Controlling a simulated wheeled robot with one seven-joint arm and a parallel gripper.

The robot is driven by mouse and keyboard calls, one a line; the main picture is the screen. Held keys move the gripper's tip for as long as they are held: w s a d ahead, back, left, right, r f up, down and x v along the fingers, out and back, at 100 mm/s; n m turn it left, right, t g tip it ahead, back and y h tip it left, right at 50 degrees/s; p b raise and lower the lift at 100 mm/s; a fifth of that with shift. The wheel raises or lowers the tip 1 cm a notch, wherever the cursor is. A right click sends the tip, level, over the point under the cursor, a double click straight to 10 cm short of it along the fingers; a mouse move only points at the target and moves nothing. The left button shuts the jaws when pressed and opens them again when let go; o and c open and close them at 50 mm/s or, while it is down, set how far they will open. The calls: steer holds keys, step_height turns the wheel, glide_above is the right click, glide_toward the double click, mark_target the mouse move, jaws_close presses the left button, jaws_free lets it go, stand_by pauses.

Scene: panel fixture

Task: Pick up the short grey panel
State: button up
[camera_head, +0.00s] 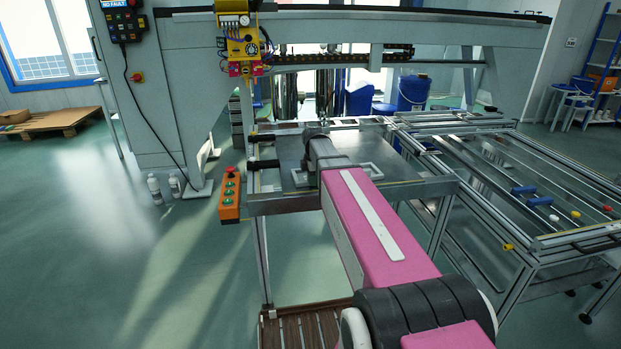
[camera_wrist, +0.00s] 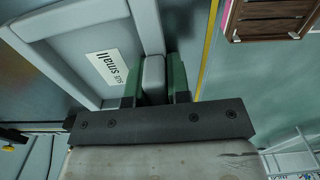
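The short grey panel (camera_head: 300,178) is a light grey frame lying on the metal table, partly hidden by my arm; its right part shows beside the arm. In the wrist view, the panel's label (camera_wrist: 108,67) reads "SIS small", and its grey edge bar (camera_wrist: 153,75) runs up the picture. My gripper (camera_wrist: 154,88) has a green finger on each side of this bar, with no clear gap, so it looks shut on it. In the head view, my gripper (camera_head: 318,137) is low over the panel; its fingers are hidden there.
The panel lies on the metal table (camera_head: 290,155). An orange button box (camera_head: 229,197) hangs at its left front. A frame table (camera_head: 520,190) with blue clamps stands to the right. A gantry with a yellow tool head (camera_head: 240,45) spans the back. A slatted wooden box (camera_head: 300,328) is below.

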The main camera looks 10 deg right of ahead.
jaws_close()
